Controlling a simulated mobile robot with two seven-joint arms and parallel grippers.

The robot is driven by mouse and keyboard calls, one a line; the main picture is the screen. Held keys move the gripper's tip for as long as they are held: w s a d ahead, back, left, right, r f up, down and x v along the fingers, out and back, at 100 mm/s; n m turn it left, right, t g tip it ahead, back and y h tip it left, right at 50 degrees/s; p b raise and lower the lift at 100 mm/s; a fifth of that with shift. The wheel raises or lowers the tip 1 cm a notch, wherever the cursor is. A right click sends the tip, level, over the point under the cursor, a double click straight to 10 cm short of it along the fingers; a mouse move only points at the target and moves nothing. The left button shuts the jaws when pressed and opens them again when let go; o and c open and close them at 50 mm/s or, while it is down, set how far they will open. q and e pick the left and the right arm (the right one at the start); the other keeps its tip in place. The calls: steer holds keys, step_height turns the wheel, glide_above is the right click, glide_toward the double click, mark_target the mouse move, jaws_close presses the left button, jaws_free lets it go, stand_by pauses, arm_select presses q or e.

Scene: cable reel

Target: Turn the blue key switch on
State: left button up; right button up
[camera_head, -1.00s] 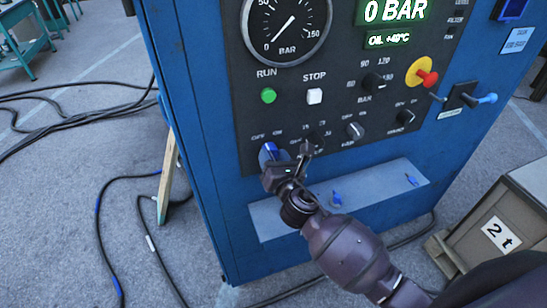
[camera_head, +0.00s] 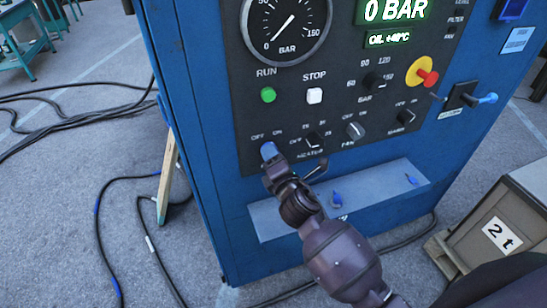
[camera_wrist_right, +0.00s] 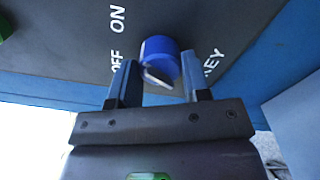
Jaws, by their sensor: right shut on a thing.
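The blue key switch (camera_head: 268,150) is at the lower left of the black control panel, under the OFF and ON labels. It also shows in the right wrist view as a round blue knob (camera_wrist_right: 160,58) with a pale metal edge, near the OFF, ON and KEY lettering. My right gripper (camera_head: 272,168) comes up from below and is shut on the key switch; its fingers (camera_wrist_right: 156,80) lie on either side of it in the wrist view. Which label the key points to is hard to tell. My left gripper is not in view.
Close by on the panel are a green RUN button (camera_head: 268,95), a white STOP button (camera_head: 314,96), a heater knob (camera_head: 314,141) and a fan knob (camera_head: 355,130). A red emergency button (camera_head: 427,78) sits to the right. Black cables (camera_head: 120,200) lie on the floor at left.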

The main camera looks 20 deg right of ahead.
steer(key=shift+m, duration=0.5)
steer(key=o, duration=0.9)
steer(key=s, duration=1)
steer(key=shift+s+d+b, duration=0.15)
steer(key=shift+s+b, duration=0.25)
